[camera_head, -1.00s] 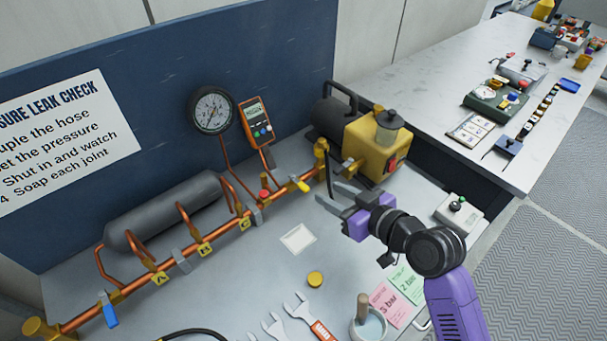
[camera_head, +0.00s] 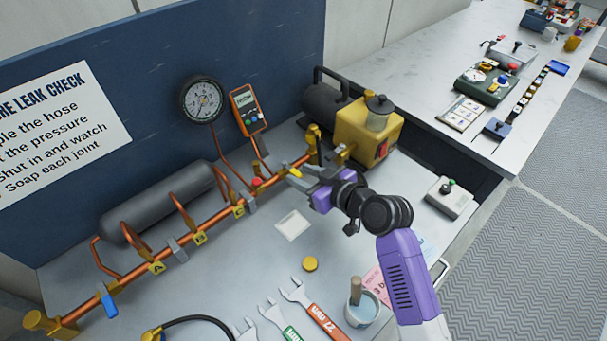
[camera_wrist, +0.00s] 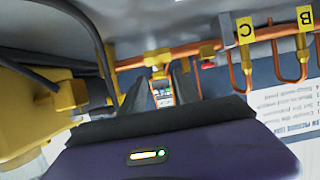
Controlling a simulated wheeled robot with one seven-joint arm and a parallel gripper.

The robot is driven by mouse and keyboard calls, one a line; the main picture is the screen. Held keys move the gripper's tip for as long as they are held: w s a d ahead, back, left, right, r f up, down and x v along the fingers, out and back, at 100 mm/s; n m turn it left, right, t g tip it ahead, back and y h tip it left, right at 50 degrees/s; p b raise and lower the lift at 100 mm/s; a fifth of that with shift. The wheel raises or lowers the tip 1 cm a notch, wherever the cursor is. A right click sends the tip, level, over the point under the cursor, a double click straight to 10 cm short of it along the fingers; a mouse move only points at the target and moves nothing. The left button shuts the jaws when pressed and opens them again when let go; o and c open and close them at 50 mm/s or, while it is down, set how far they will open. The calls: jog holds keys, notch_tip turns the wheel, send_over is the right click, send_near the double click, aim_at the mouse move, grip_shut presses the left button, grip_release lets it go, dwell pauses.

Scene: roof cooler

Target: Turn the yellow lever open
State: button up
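The yellow lever (camera_head: 295,173) sits on the copper pipe near its right end, just right of a small red knob (camera_head: 257,182). My gripper (camera_head: 300,177) is at the lever, with its fingers reaching left toward the pipe. In the wrist view, the two dark fingers (camera_wrist: 160,92) stand apart, with a yellow part (camera_wrist: 157,57) that looks like the lever at the gap between their tips. I cannot tell whether either finger touches it. My gripper's body hides the lower part of the wrist view.
A yellow pump (camera_head: 365,135) stands close behind my gripper on the right. A pressure gauge (camera_head: 202,100) and an orange meter (camera_head: 247,108) are at the back panel. Wrenches (camera_head: 318,312) and a cup (camera_head: 361,312) lie on the front of the bench.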

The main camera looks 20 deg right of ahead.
grip_shut()
